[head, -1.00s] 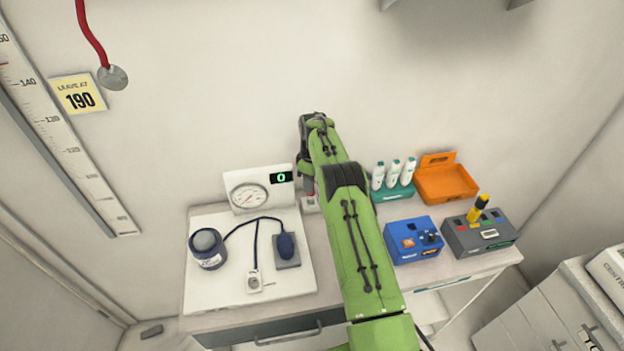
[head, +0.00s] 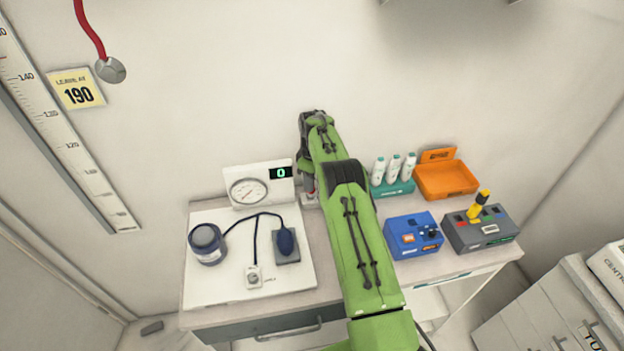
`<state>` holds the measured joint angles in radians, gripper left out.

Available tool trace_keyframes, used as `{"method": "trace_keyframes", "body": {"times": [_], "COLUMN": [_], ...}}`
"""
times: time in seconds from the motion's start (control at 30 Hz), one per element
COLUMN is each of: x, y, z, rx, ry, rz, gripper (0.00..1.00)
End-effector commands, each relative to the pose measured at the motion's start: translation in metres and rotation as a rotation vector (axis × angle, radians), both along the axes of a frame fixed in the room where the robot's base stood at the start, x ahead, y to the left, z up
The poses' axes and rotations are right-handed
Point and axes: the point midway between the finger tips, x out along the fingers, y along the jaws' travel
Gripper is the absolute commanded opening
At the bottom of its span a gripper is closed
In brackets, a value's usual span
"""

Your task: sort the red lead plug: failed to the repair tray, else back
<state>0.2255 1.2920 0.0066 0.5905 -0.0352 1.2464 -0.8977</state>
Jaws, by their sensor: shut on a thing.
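My gripper (head: 308,187) points down at the back of the desk, just right of the gauge panel, and is partly hidden by my green arm. It is shut on a small red thing, which looks like the red lead plug (head: 310,184), just above a small pale block (head: 309,202). I cannot tell whether the plug touches the block. The orange tray (head: 447,181), which looks like the repair tray, stands empty at the back right. A grey box (head: 466,238) with coloured marks and a yellow-and-black plug (head: 478,205) stands at the right.
A blue box (head: 401,240) with a dial stands right of my arm. White bottles sit in a teal rack (head: 394,189) behind it. A white board (head: 222,276) at left bears a cuff, bulb and tubing. The gauge panel (head: 259,184) reads 0.

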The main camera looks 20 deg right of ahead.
Motion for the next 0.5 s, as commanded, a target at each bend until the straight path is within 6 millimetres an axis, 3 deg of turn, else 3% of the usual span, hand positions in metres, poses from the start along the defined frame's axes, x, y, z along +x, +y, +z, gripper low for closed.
{"method": "trace_keyframes", "body": {"times": [0.5], "x": [0.000], "y": [0.000], "z": [-0.015], "rx": [0.000], "ry": [0.000], "rz": [0.000], "gripper": [0.04]}}
